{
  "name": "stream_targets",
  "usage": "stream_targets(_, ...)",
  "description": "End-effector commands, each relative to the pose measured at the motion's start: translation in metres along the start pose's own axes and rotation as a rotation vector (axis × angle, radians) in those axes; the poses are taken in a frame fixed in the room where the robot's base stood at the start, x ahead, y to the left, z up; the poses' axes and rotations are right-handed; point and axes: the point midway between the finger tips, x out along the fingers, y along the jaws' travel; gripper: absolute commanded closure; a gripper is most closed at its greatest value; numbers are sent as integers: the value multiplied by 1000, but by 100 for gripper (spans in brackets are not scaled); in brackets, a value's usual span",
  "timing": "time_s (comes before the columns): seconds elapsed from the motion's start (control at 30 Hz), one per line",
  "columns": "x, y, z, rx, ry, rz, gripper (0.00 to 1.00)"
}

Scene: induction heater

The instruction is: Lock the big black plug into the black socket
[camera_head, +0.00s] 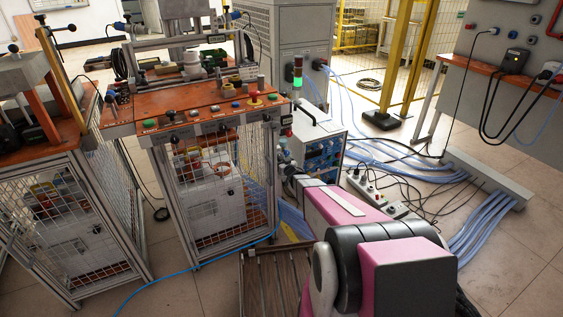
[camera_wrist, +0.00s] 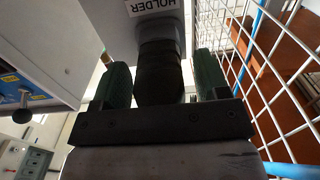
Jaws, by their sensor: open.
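The big black plug (camera_wrist: 158,78) is a thick dark cylinder. In the wrist view it sits in a grey collar under a pale holder box (camera_wrist: 110,14) marked HOLDER. My gripper (camera_wrist: 160,66) has its two green fingers on either side of the plug, with a visible gap on each side. The gripper is open and not clamped on it. In the head view my pink and black arm reaches toward the small white control box, and the plug and fingertips cannot be made out there. I cannot tell which fitting is the black socket.
A white wire mesh cage (camera_wrist: 275,65) runs close on the right in the wrist view. The small white control box (camera_head: 322,150) stands beside the caged workbench (camera_head: 205,115). A power strip (camera_head: 376,194) and blue hoses (camera_head: 388,160) lie on the floor.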

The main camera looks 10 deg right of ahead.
Motion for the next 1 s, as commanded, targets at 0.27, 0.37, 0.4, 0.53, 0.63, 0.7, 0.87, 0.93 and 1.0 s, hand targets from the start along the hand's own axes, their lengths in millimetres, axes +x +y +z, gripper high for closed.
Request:
stream_targets(0.27, 16, -1, -1, -3, 12, -9, 32)
stream_targets(0.37, 17, -1, -1, -3, 12, -10, 55)
stream_targets(0.4, 17, -1, -1, -3, 13, -10, 68)
stream_targets(0.53, 18, -1, -1, -3, 13, -10, 96)
stream_targets(0.63, 17, -1, -1, -2, 13, -10, 96)
stream_targets(0.7, 16, -2, -1, -2, 13, -10, 96)
stream_targets(0.87, 11, -2, -1, -2, 14, -11, 96)
stream_targets(0.93, 8, -2, -1, -2, 14, -11, 95)
stream_targets(1.0, 5, -2, -1, -3, 13, -11, 95)
